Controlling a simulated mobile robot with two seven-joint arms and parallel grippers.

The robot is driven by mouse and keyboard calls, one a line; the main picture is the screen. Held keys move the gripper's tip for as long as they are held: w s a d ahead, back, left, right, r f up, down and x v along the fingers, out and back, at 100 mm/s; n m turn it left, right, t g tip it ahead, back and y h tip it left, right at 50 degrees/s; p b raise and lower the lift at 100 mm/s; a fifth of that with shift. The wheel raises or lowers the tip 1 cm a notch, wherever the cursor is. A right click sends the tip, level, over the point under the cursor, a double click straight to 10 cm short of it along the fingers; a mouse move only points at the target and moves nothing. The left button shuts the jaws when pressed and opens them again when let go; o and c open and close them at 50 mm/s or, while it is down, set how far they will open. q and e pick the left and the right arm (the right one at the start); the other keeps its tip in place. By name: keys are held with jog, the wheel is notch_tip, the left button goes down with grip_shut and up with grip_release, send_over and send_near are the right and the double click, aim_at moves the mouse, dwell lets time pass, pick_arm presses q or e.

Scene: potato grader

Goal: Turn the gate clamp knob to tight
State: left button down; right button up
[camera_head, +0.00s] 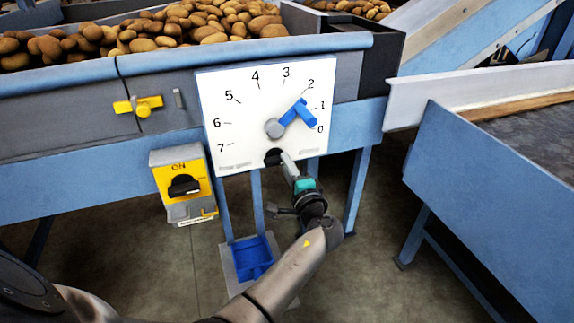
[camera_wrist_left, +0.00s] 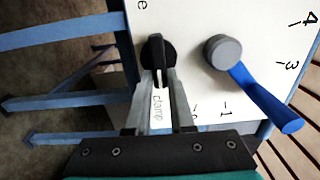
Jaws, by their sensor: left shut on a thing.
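The gate clamp knob (camera_head: 272,157) is a small black knob at the lower middle edge of the white dial plate (camera_head: 225,100). In the left wrist view the knob (camera_wrist_left: 154,45) has a raised bar that runs up and down the picture, with a "clamp" label below it. My left gripper (camera_head: 284,158) is shut on the knob. In the wrist view its two fingers (camera_wrist_left: 159,80) lie on either side of the bar. The fingers hide part of the knob in the head view. My right gripper is not in view.
A blue lever (camera_head: 299,114) on a grey hub sits just above the knob, near 1 on the scale. A yellow switch box (camera_head: 180,172) hangs to the left. A yellow latch (camera_head: 140,106) is on the bin wall. A blue frame (camera_head: 490,190) stands at right.

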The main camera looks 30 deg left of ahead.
pick_arm(q)
jog(key=shift+r, duration=0.15)
jog(key=c, duration=0.8)
grip_release()
jog(key=p+v, duration=0.3)
jog(key=v, duration=1.2)
jog(key=shift+s, duration=0.1)
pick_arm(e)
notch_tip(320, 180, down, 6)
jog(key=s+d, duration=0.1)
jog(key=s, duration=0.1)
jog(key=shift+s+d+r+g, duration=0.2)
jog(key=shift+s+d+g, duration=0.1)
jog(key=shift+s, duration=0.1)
